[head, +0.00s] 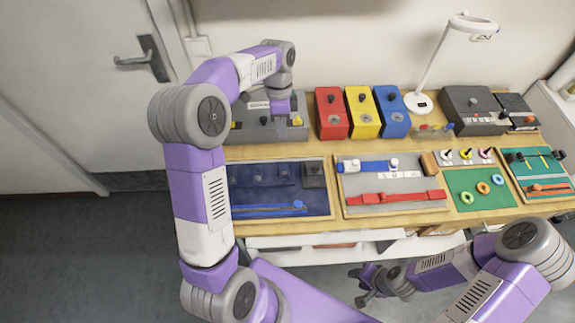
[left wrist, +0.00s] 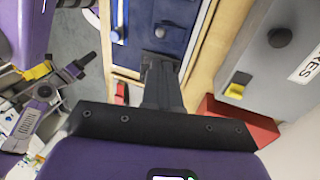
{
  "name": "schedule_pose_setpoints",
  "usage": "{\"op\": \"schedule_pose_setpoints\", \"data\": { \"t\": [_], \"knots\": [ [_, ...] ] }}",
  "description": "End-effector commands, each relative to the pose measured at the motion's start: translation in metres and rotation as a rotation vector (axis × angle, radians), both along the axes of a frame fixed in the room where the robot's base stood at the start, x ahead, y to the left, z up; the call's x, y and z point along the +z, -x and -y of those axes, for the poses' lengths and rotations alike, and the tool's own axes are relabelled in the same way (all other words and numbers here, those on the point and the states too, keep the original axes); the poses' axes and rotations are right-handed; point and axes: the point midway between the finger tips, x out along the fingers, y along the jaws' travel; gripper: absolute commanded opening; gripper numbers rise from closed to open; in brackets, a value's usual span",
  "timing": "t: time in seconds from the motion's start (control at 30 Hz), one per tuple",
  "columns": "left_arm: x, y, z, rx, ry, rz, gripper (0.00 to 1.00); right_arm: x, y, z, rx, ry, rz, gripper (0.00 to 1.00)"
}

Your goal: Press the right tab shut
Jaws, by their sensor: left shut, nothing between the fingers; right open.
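A navy cloth panel (head: 262,199) lies on a framed board at the table's left. A dark grey square tab (head: 314,172) with a round stud is at its upper right corner; the tab and stud also show in the left wrist view (left wrist: 167,30). I cannot tell whether the tab is pressed down. My left gripper (head: 284,110) is in front of the grey box behind the panel; its fingers (left wrist: 160,68) are shut and empty, pointing towards the tab in the left wrist view. Contact cannot be told. My right gripper (head: 369,282) is open and empty, below the table's front edge.
A grey box (head: 246,130) and red (head: 331,118), yellow (head: 362,117) and blue (head: 392,117) boxes stand behind the panel. A board with blue and red straps (head: 395,200) lies to its right. A lamp (head: 420,102) stands farther back.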

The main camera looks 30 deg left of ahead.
Motion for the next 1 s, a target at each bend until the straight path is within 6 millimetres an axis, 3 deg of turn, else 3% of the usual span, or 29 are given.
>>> {"op": "schedule_pose_setpoints", "data": {
  "t": [0.53, 1.0],
  "knots": [
    [-0.012, 0.002, 0.002, 0.001, 0.000, -0.002, 0.00, -0.005, 0.000, 0.000, 0.000, 0.000, 0.001, 0.43],
    [-0.101, 0.022, 0.015, 0.000, 0.000, -0.004, 0.00, -0.022, 0.000, 0.000, 0.000, 0.000, 0.000, 0.43]
  ]
}}
